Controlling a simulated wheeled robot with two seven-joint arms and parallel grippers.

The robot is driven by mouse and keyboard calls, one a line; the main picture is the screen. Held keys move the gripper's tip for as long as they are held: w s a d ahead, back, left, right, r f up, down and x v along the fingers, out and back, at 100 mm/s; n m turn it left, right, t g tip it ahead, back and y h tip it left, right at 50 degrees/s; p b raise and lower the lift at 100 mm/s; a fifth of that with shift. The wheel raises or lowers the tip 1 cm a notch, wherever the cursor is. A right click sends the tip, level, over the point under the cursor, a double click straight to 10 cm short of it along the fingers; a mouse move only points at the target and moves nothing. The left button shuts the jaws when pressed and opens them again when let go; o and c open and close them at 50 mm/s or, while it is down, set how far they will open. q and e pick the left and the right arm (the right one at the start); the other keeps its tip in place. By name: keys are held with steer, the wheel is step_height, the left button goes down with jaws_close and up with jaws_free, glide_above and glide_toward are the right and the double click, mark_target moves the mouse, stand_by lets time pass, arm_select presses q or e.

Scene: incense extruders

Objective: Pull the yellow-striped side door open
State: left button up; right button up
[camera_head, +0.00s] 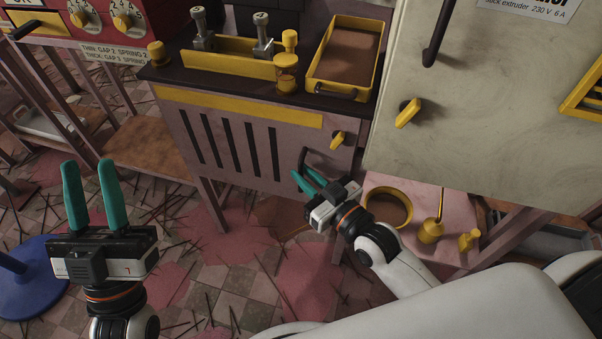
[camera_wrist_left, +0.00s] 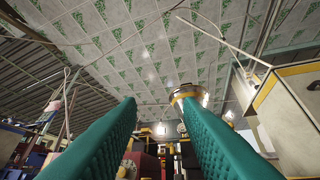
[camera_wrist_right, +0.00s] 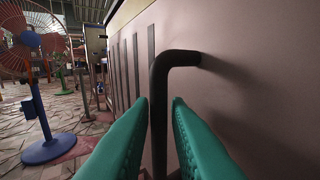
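The side door (camera_head: 235,140) is the pinkish-grey panel with a yellow stripe (camera_head: 240,105) along its top and dark vertical slots. It looks shut in the head view. Its dark bent handle (camera_head: 310,156) is at the door's right side, and it shows large in the right wrist view (camera_wrist_right: 158,80). My right gripper (camera_head: 303,178) is at the handle, with its teal fingers apart and the bar seen between them; a thin gap shows beside the bar. My left gripper (camera_head: 90,185) is open and empty, pointing up, away from the door on the left.
A yellow knob (camera_head: 339,139) sits near the handle. Above the door, a dark counter holds a yellow tray (camera_head: 349,58) and a yellow-rimmed holder. A pale cabinet (camera_head: 470,110) stands on the right. A blue fan base (camera_head: 35,280) is at left; sticks litter the floor.

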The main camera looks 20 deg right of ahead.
steer(key=shift+x, duration=0.8)
steer(key=shift+c, duration=0.6)
jaws_close()
